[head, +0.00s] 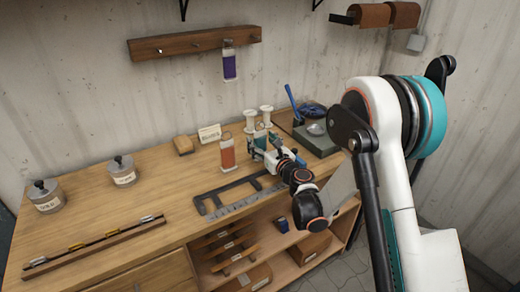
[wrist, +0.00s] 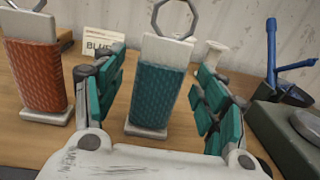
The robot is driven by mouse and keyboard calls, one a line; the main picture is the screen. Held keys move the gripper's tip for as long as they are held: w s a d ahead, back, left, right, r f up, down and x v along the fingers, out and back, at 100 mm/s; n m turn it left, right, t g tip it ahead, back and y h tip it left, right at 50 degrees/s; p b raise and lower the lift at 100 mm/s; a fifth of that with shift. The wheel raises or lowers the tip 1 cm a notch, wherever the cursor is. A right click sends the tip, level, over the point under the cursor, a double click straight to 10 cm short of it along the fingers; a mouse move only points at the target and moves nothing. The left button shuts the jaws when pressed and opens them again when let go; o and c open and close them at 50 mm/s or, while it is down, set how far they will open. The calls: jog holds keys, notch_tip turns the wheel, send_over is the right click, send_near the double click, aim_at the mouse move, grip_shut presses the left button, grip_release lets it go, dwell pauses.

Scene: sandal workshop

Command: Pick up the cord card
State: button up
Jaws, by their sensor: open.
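A teal cord card (wrist: 160,88) with a white top and a metal ring stands upright on a pale foot. My gripper (wrist: 162,98) is open, with one green-padded finger on each side of this card. In the head view my gripper (head: 264,145) is low over the bench and largely hides the teal card. An orange cord card (wrist: 36,75) stands to the left, also in the head view (head: 227,155). A purple cord card (head: 229,66) hangs on the wall rail.
The wooden bench (head: 150,205) has free room at its middle left. A dark metal frame (head: 240,192) lies in front of the cards. White spools (head: 266,115) and a label (head: 209,133) stand behind. A grey-green block (head: 316,139) is to the right.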

aim_at(260, 136)
jog(key=shift+x, duration=1)
jog(key=c, duration=1.2)
jog(key=shift+r, duration=0.1)
notch_tip(260, 136, up, 20)
jog(key=p, duration=0.6)
